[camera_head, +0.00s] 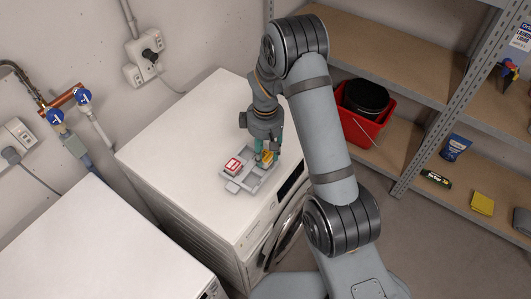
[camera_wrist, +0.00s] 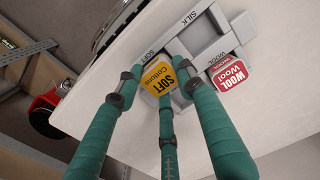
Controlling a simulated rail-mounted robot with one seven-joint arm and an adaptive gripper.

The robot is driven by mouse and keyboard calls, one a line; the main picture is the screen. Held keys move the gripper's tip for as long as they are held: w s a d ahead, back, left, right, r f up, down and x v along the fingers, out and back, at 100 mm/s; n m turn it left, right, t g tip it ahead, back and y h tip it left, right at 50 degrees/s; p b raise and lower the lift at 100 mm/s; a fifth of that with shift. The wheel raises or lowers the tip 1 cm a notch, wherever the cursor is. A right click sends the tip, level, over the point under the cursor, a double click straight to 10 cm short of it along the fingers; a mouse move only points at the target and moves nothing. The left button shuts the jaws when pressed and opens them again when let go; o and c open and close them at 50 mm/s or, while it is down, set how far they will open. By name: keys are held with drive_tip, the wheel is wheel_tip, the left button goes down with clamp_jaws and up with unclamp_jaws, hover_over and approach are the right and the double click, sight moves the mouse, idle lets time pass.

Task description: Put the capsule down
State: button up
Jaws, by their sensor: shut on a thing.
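The yellow capsule (camera_wrist: 158,77), marked SOFT Cottons, is between the green fingers of my gripper (camera_wrist: 160,90). In the head view, the capsule (camera_head: 267,158) is at the right side of the grey tray (camera_head: 233,187), with my gripper (camera_head: 264,149) pointing down over it. In the wrist view the capsule is beside the tray's SOFT label, at that compartment. I cannot tell whether its base touches the compartment floor. A red-and-white WOOL capsule (camera_wrist: 230,73) sits at the tray's WOOL place. The tray's SILK compartment (camera_wrist: 205,37) looks empty.
The tray lies on a white washing machine (camera_head: 180,150), near its front edge. A second white machine (camera_head: 90,245) stands at the lower left. A shelf at right holds a red bucket (camera_head: 365,132) and other goods. The machine top left of the tray is clear.

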sight(265, 156)
drive_tip(key=shift+f, duration=0.65)
drive_tip(key=shift+f, duration=0.25)
drive_tip(key=o, duration=1)
drive_tip(key=shift+r, duration=0.1)
wheel_tip(265, 156, up, 12)
drive_tip(key=b, duration=0.1)
drive_tip(key=shift+r, duration=0.2)
